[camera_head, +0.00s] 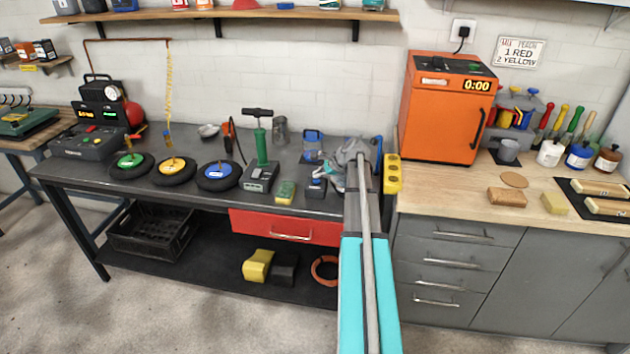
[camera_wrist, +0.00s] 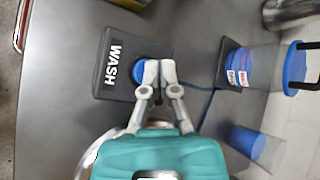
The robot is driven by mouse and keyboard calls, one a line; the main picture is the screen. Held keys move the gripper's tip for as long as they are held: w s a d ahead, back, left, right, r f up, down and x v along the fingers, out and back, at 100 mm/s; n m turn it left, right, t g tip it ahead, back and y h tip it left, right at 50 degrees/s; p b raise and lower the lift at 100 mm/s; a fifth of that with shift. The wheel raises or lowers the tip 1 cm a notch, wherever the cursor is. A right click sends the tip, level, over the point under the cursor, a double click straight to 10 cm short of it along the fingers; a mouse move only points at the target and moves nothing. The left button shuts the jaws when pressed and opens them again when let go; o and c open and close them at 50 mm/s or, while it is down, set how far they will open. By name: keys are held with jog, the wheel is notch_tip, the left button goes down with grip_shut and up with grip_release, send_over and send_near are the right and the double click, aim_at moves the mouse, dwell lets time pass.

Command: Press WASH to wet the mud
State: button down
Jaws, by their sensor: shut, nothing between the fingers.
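The WASH box (camera_wrist: 117,65) is a dark block with white lettering and a round blue button (camera_wrist: 138,72). In the wrist view my gripper (camera_wrist: 158,74) is shut and empty, its fingertips overlapping the right side of the button. I cannot tell whether they touch or press it. In the head view the box (camera_head: 317,188) stands on the grey workbench (camera_head: 215,190), left of my arm, and my gripper is hard to separate from the grey shapes behind it. I cannot make out any mud.
A clear container with a blue lid (camera_wrist: 293,65) stands on a dark pad right of the box. A clear and blue cup (camera_wrist: 255,143) is below it. A green pump (camera_head: 261,145) and a sponge (camera_head: 286,192) are left of the box. A yellow block (camera_head: 392,173) stands at right.

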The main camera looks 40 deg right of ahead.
aim_at(316, 181)
jog(key=shift+r, duration=0.1)
notch_tip(316, 181, up, 6)
jog(key=p, duration=0.6)
dwell(1.1)
jog(key=shift+a, duration=0.4)
jog(key=a+f+n+g+p, duration=0.1)
jog(key=a+n+g, duration=0.15)
jog(key=a, duration=0.45)
jog(key=a+f+n+g, duration=0.1)
jog(key=a+n, duration=0.3)
jog(key=a, duration=0.4)
jog(key=s+a+n+g+h, duration=0.1)
jog(key=s+a+n, duration=0.4)
jog(key=a, duration=0.4)
jog(key=s+a+n+g+h+p, duration=0.1)
jog(key=s+a+n, duration=0.4)
jog(key=a, duration=0.5)
jog(key=s+a+n+g+h+p, duration=0.1)
jog(key=s+a+n+g, duration=0.2)
jog(key=s+a+n, duration=0.3)
jog(key=a, duration=0.3)
jog(key=shift+s+a+f, duration=0.3)
jog(key=shift+a, duration=0.05)
